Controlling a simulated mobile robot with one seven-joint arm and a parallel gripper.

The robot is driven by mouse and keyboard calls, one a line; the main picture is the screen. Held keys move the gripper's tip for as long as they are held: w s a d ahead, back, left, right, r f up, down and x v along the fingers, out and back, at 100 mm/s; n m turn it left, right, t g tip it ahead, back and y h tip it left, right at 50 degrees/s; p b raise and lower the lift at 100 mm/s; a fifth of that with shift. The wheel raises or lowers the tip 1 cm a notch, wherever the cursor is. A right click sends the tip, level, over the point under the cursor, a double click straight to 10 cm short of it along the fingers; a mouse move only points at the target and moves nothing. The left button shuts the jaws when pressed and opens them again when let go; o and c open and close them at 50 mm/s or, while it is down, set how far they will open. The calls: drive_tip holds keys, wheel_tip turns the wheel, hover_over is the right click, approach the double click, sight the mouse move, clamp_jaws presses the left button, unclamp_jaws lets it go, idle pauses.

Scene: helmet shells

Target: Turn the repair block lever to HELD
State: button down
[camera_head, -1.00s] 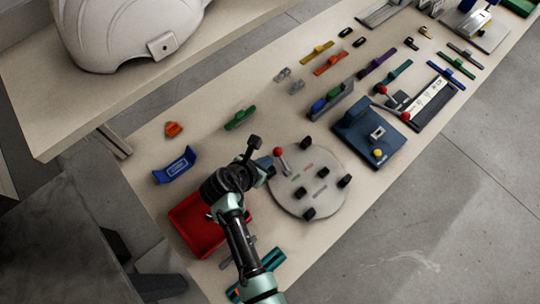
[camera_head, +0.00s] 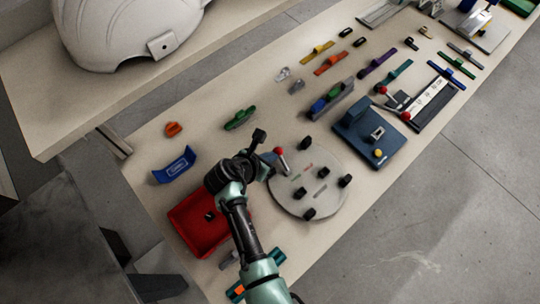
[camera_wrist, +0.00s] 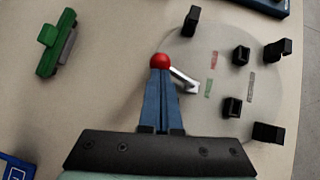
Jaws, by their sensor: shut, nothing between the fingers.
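A round grey plate (camera_head: 325,208) lies on the bench with several black blocks around its rim, a red mark and a green mark. At its left side stands a lever with a red ball knob (camera_head: 279,150) and a metal arm. In the wrist view the knob (camera_wrist: 160,62) is at the tips of my gripper (camera_wrist: 160,72), and its metal arm (camera_wrist: 184,80) runs right and down to the plate. My blue fingers are shut together and empty, beside or touching the knob; I cannot tell whether they make contact. The marks' lettering is too small to read.
A red tray (camera_head: 200,228) and a blue holder (camera_head: 174,165) are left of the plate. A green clip (camera_head: 240,118) lies behind. The bench in front of the green clip is clear.

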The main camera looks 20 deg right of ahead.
sight(282, 151)
drive_tip(key=shift+w+d+m, duration=0.15)
drive_tip(key=shift+m, duration=0.15)
drive_tip(key=m+g+b, duration=0.1)
drive_tip(key=d+m+g+h, duration=0.1)
drive_tip(key=w+m+g+b, duration=0.1)
drive_tip(key=m, duration=0.1)
drive_tip(key=shift+w+d+f+b, duration=0.1)
drive_tip(key=shift+d+b, duration=0.2)
drive_tip(key=shift+b, duration=0.05)
drive_tip(key=m+g+b, duration=0.1)
drive_tip(key=d+m+g+b, duration=0.1)
drive_tip(key=m, duration=0.1)
drive_tip(key=shift+d+m+g, duration=0.3)
drive_tip(key=shift+d, duration=0.4)
drive_tip(key=v, duration=1.3)
drive_tip(key=shift+a, duration=0.2)
drive_tip(key=shift+w+f, duration=0.1)
drive_tip(key=shift+w, duration=0.05)
